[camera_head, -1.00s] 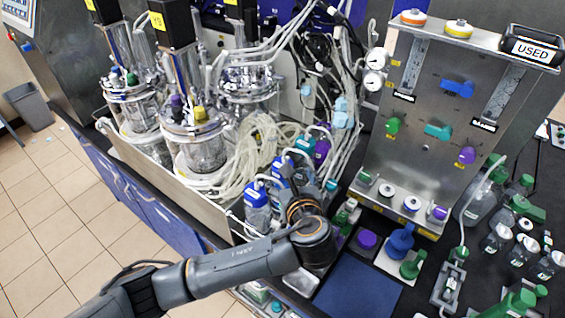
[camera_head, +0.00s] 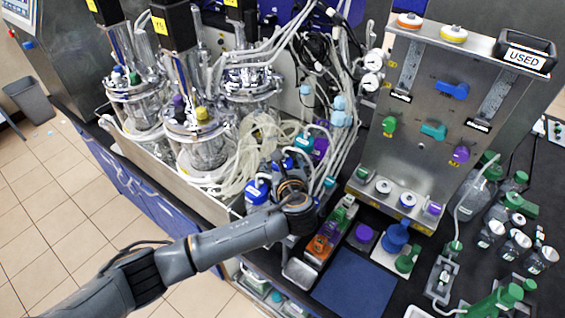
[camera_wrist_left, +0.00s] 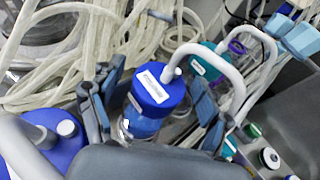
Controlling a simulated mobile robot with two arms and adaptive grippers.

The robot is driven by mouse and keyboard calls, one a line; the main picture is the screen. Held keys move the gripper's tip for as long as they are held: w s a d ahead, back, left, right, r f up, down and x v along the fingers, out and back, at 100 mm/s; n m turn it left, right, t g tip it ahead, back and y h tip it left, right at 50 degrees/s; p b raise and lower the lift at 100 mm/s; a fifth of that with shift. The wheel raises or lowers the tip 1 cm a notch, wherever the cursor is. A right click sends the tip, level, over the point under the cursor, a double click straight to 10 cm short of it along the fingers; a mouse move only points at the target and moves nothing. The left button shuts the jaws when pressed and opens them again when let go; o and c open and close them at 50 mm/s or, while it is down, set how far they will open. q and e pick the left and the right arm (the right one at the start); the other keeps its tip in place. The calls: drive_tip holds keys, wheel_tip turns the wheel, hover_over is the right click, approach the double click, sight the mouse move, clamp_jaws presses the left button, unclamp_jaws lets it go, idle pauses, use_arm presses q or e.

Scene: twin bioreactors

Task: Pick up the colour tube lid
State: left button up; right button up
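A blue lid (camera_wrist_left: 158,88) with a white label caps a clear bottle in the left wrist view, and a pale tube runs from its top. My left gripper (camera_wrist_left: 155,100) is open, with one dark finger on each side of this lid; I cannot tell whether either touches it. In the head view, my left wrist hides most of this bottle and the fingers. Another blue lid (camera_wrist_left: 45,140) is at the left of the wrist view; it also shows in the head view (camera_head: 257,190). A teal lid (camera_wrist_left: 207,62) sits behind on the right. My right gripper is not in view.
Coiled pale tubing (camera_wrist_left: 60,50) crowds the space behind the lids. Glass bioreactor vessels (camera_head: 195,140) stand at the left. A metal panel (camera_head: 425,110) with coloured knobs stands at the right. A dark blue mat (camera_head: 355,285) lies bare in front.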

use_arm(q)
drive_tip(key=c, duration=1)
